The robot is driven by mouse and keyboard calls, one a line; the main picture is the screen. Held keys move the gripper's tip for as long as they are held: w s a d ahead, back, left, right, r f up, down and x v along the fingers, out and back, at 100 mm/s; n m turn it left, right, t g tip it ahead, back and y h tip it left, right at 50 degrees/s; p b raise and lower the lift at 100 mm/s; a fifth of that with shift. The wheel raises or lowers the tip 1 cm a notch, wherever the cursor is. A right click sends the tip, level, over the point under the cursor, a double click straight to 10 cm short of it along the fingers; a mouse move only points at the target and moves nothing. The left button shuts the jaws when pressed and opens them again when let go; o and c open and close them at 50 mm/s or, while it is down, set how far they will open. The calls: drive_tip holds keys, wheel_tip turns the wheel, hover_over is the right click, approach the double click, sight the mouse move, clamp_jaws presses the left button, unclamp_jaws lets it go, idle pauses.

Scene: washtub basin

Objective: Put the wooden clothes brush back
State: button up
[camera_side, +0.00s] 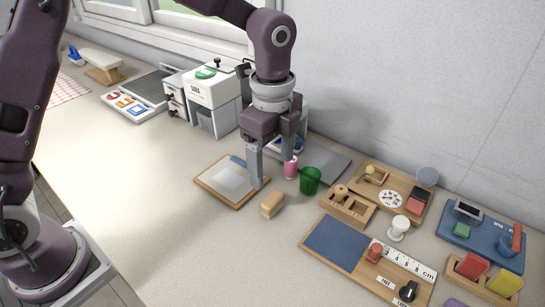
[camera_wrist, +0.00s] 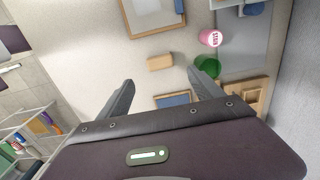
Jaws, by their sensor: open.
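The wooden clothes brush (camera_side: 272,204) appears to be the small tan block with a paler lower part lying on the bare counter. It also shows in the wrist view (camera_wrist: 160,62), just beyond and between my fingertips. My gripper (camera_side: 272,162) points down, open and empty, above and behind the brush in the side view. It is apart from the brush. The brush's underside is hidden. I cannot tell which spot is the brush's own place.
A wood-framed board (camera_side: 215,187) lies left of the brush. A green cup (camera_side: 310,181) and a pink cup (camera_side: 291,167) stand to its right. A slotted wooden block (camera_side: 347,207) and a blue-topped board (camera_side: 335,243) lie farther right. The counter's front left is clear.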

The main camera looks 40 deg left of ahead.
drive_tip(key=s+a+r+n+t, duration=0.1)
drive_tip(key=s+a+r+n, duration=0.25)
drive_tip(key=r, duration=0.35)
drive_tip(key=s+a+r+n+t, duration=0.2)
drive_tip(key=s+a+n, duration=0.2)
drive_tip(key=s+n, duration=0.3)
drive_tip(key=s+a+r+n+t, duration=0.2)
drive_tip(key=s+a+n, duration=0.2)
drive_tip(key=s+n, duration=0.3)
drive_tip(key=s, duration=0.5)
drive_tip(key=shift+s+a+r+t, duration=0.15)
drive_tip(key=shift+s+a+t, duration=0.15)
drive_tip(key=shift+a, duration=0.1)
drive_tip(key=shift+w+n, duration=0.1)
drive_tip(key=shift+n, duration=0.15)
